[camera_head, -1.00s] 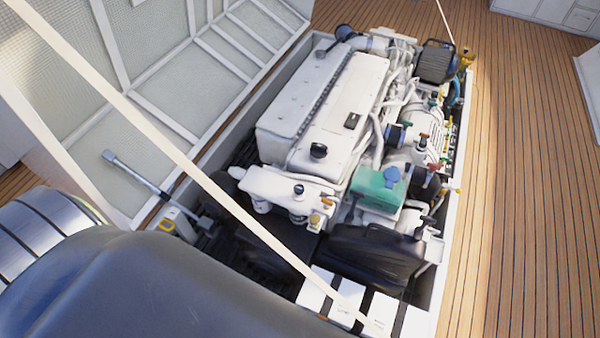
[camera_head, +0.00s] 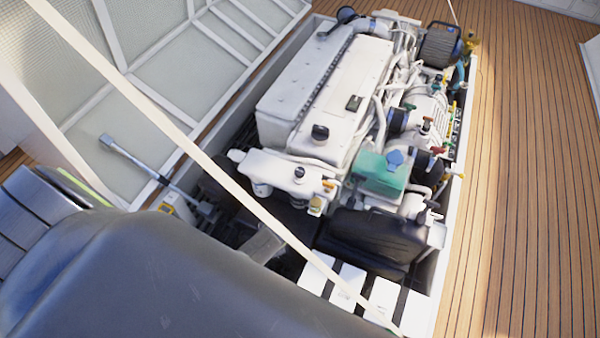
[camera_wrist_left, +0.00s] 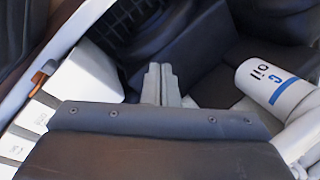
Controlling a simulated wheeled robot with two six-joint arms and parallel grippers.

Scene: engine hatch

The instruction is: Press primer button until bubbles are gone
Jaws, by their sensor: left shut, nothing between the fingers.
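The white filter bracket (camera_head: 285,168) sits at the near end of the engine. A black cap (camera_head: 299,172) and a small orange fitting (camera_head: 327,185) are on it. I cannot tell which part is the primer button, and no bubbles can be made out. My left gripper (camera_head: 266,242) is below and in front of the bracket, apart from it. In the left wrist view its fingers (camera_wrist_left: 160,70) are shut and empty, over the dark engine bay. A white oil filter (camera_wrist_left: 268,76) with a blue band lies to their right. My right gripper is not seen.
The white engine cover (camera_head: 325,95) fills the bay. A green box with a blue cap (camera_head: 380,175) and a black box (camera_head: 370,238) stand right of the bracket. A pale strut (camera_head: 190,145) crosses the view. Wooden deck (camera_head: 520,200) lies clear at right.

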